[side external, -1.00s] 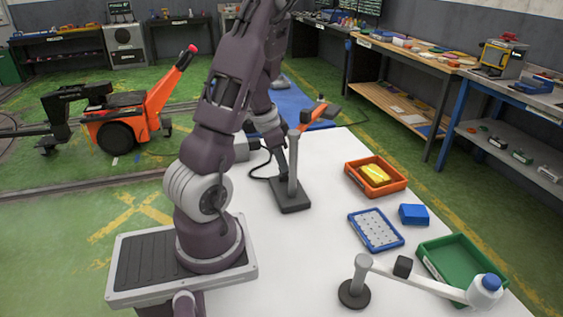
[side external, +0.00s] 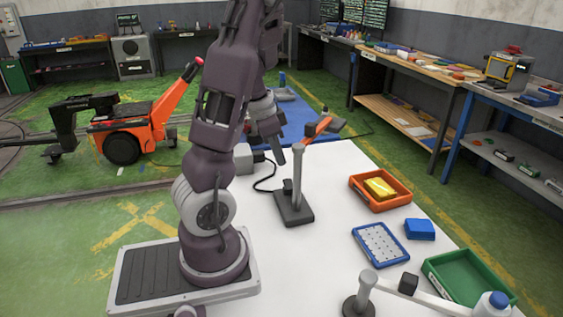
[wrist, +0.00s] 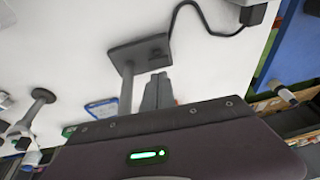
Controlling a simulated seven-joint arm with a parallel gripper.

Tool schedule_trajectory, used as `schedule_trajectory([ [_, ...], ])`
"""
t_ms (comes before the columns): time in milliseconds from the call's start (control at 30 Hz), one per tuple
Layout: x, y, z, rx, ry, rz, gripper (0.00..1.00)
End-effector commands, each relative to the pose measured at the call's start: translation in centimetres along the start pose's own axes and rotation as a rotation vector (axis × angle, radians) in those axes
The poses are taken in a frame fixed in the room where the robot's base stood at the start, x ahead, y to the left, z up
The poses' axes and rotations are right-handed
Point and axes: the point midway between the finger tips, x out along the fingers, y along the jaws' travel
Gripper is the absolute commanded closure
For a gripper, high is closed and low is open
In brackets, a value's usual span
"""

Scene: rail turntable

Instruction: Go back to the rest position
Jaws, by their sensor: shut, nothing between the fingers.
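My gripper (side external: 280,157) hangs over the white table (side external: 330,240), behind and a little left of the top of a grey post on a dark square base (side external: 294,209). In the wrist view my gripper's grey fingers (wrist: 158,90) are together, with nothing between them. The post carries an orange arm (side external: 318,130) pointing away to the right. In the wrist view the dark base (wrist: 138,53) lies on the white surface beyond the fingers.
An orange tray (side external: 357,194) holds a yellow block (side external: 380,188). A blue perforated tray (side external: 380,245), a blue block (side external: 420,230) and a green tray (side external: 462,275) lie at right. A second post (side external: 365,292) carries a pale arm with a blue-capped white end (side external: 493,304) in front.

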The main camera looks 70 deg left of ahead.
Motion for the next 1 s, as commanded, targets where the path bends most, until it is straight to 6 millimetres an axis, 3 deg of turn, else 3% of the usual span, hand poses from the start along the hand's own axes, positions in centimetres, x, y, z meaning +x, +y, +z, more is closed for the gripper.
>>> schedule_trajectory([
  [433, -0.2, -0.2, -0.5, -0.011, 0.024, -0.018, 1.0],
  [533, -2.6, -2.0, -4.1, -0.103, 0.201, -0.16, 1.0],
  [600, -5.9, -2.8, -8.2, -0.187, 0.403, -0.298, 1.0],
  [667, -8.4, -2.2, -10.9, -0.227, 0.521, -0.382, 1.0],
  [733, -10.8, -0.1, -12.7, -0.266, 0.593, -0.445, 1.0],
  [800, -12.5, 3.2, -12.7, -0.303, 0.592, -0.46, 1.0],
  [867, -13.1, 7.1, -11.5, -0.319, 0.542, -0.426, 1.0],
  [1000, -13.3, 18.1, -6.5, -0.233, 0.353, -0.219, 1.0],
])
